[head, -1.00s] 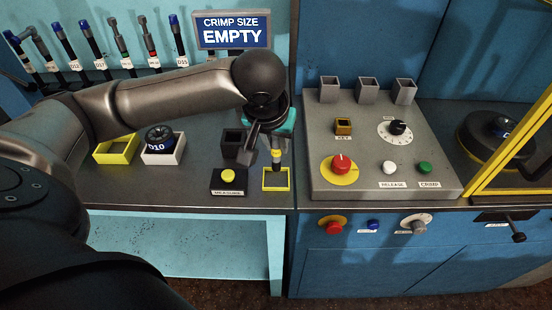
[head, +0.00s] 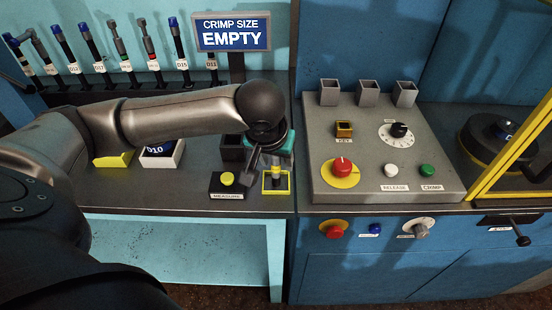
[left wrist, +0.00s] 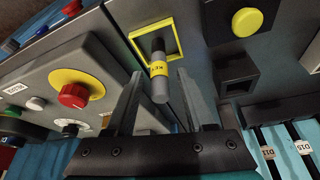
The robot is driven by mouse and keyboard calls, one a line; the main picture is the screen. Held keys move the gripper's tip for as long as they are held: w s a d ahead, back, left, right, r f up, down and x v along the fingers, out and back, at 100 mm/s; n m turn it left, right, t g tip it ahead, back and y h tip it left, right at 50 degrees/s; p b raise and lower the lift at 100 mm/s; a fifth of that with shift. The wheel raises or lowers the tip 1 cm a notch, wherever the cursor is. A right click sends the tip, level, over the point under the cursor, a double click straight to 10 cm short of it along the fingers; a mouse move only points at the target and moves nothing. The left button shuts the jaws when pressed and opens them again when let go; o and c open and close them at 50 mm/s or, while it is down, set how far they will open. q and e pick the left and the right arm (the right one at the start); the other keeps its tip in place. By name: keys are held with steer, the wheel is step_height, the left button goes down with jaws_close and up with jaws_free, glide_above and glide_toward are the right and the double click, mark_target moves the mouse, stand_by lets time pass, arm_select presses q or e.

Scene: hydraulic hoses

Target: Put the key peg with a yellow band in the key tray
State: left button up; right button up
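The key peg (head: 275,178) is grey with a yellow band. It stands upright in the small yellow-rimmed key tray (head: 276,193) near the bench's front edge. The left wrist view also shows the peg (left wrist: 159,85) and the tray's rim (left wrist: 177,40). My left gripper (left wrist: 160,78) is open, with one finger on each side of the peg and a visible gap to both. In the head view my left gripper (head: 267,172) is just above the tray and partly covers the peg. My right gripper is in neither view.
A black box with a yellow button (head: 227,179) sits left of the tray, with a dark square holder (head: 232,150) behind. The sloped control panel (head: 385,160) stands close on the right. A yellow tray (head: 114,160) and a white tray (head: 165,160) are farther left.

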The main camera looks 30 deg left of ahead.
arm_select(q)
steer(key=shift+r, duration=0.15)
steer(key=p+v, duration=0.4)
steer(key=v, duration=0.8)
stand_by(2.1)
